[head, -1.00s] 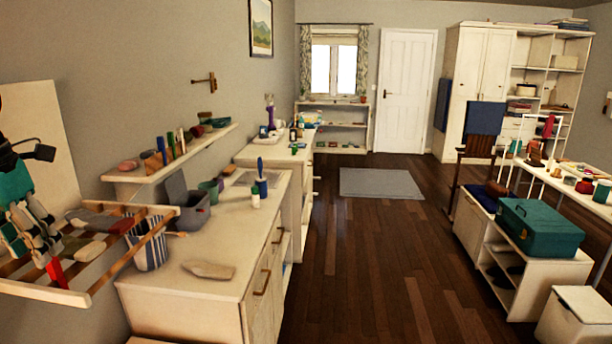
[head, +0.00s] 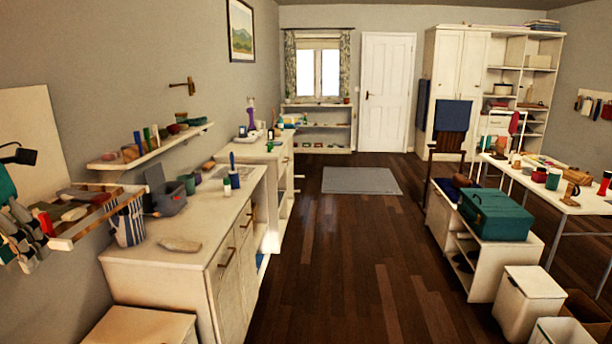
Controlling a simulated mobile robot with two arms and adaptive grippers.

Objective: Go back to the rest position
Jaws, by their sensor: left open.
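My left gripper (head: 24,238) shows at the left edge of the head view, cut off by the frame. Its pale fingers with dark joints point downward and are open. I see nothing held between them. It overlaps the left end of a wooden slatted rack (head: 100,222) in the picture; whether it touches the rack I cannot tell. The rest of my left arm is mostly out of frame. My right gripper is not in view.
A white counter (head: 160,262) with a grey bin (head: 168,203) runs along the left. A low shelf unit with a teal box (head: 495,213) and white bins (head: 527,300) stand on the right. The wooden floor (head: 330,260) between is clear up to the grey rug (head: 360,180).

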